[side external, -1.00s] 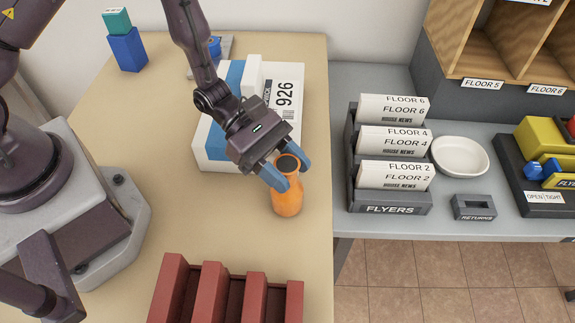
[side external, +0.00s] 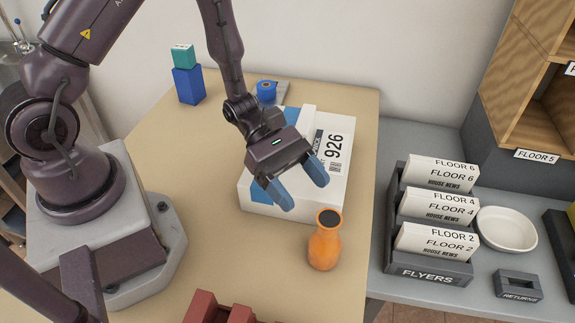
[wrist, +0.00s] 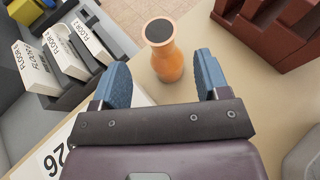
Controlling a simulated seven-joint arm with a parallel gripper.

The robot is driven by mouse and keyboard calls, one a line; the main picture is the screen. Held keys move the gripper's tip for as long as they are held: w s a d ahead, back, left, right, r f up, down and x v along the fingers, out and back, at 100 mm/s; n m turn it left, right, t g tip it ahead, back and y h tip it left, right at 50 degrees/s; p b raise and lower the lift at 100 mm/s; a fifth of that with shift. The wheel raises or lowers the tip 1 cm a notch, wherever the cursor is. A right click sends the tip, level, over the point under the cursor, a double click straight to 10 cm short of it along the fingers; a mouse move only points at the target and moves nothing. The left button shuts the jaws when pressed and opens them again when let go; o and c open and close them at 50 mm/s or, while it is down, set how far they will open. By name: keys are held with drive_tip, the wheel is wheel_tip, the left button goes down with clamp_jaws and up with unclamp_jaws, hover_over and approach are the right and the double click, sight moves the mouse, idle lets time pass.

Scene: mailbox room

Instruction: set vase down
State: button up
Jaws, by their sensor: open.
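The orange vase (side external: 325,247) stands upright on the tan table, near its right edge, in front of the white parcel. Its dark mouth faces up. My gripper (side external: 305,198) is open and empty, up and to the left of the vase in the side view and apart from it. In the wrist view the vase (wrist: 165,58) stands beyond the two blue fingertips (wrist: 160,75), with nothing held between them.
The white parcel (side external: 333,185) marked 926 lies behind the vase. A flyers rack (side external: 430,268) stands on the grey counter to the right, with a white bowl (side external: 507,230) beside it. Red dividers (side external: 215,310) are at the front.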

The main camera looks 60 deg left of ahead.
drive_tip(key=s+a+r+m+t+y, duration=0.1)
drive_tip(key=s+a+r+m+y, duration=0.2)
drive_tip(key=r+m, duration=0.3)
drive_tip(key=s+a+r+m+t+y, duration=0.1)
drive_tip(key=s+a+r+m+y, duration=0.3)
drive_tip(key=r, duration=0.5)
drive_tip(key=s+a+r+m+t+y, duration=0.1)
drive_tip(key=s+a+r+m+y, duration=0.3)
drive_tip(key=a+r+m+y, duration=0.2)
wheel_tip(320, 180, up, 2)
drive_tip(key=m, duration=0.3)
drive_tip(key=shift+a+r+m, duration=0.2)
drive_tip(key=shift+a+m, duration=0.1)
drive_tip(key=shift+m, duration=0.1)
